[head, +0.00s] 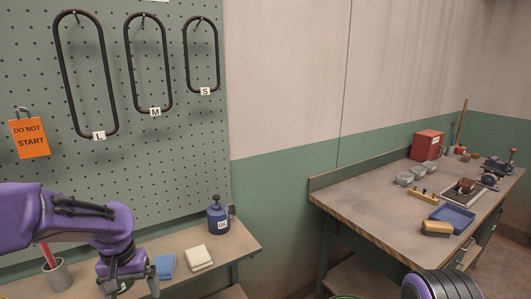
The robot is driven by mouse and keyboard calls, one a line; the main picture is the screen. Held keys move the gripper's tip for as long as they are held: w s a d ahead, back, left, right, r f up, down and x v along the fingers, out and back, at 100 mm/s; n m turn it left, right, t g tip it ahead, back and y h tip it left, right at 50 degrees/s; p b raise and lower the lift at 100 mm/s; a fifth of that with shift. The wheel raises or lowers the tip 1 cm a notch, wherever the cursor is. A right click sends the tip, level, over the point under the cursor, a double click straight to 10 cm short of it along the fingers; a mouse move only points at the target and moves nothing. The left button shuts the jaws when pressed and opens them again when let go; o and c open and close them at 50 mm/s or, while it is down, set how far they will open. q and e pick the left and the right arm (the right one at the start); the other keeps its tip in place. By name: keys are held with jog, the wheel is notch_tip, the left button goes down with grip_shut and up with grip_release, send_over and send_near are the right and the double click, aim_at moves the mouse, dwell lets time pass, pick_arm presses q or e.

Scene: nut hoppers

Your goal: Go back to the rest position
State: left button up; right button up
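My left arm comes in from the left, and its gripper (126,279) points down over the front of the narrow shelf (240,244). Its fingertips are at the lower part of the picture. Something small and pale with a dark mark shows between or behind the fingers; I cannot tell whether it is held. A rounded purple and dark ribbed part of my own body shows at the bottom right. My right gripper is not seen.
The shelf holds a blue cloth (165,266), a pale cloth stack (199,258), a blue oil can (218,215) and a grey cup (57,274). A pegboard (170,150) with hanging loops stands behind. A workbench (375,210) with tools and bowls stands right.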

pick_arm(q)
jog(key=s+d+f+n+t+b, duration=0.1)
jog(key=s+f, duration=0.3)
jog(key=f, duration=0.9)
jog(key=s+d+f+n+b, duration=0.15)
jog(key=s+f, duration=0.35)
jog(key=f, duration=0.7)
jog(key=s+f+y+b, duration=0.1)
jog(key=s+f, duration=0.2)
jog(key=s, duration=0.3)
jog(key=s+a+f+n+t+y+b, duration=0.1)
jog(key=s+f, duration=0.2)
jog(key=s, duration=0.3)
jog(key=s+f+n+y+b, duration=0.1)
jog(key=s+f, duration=0.3)
jog(key=s, duration=0.3)
jog(key=shift+a+t, duration=0.15)
jog(key=shift+t, duration=0.15)
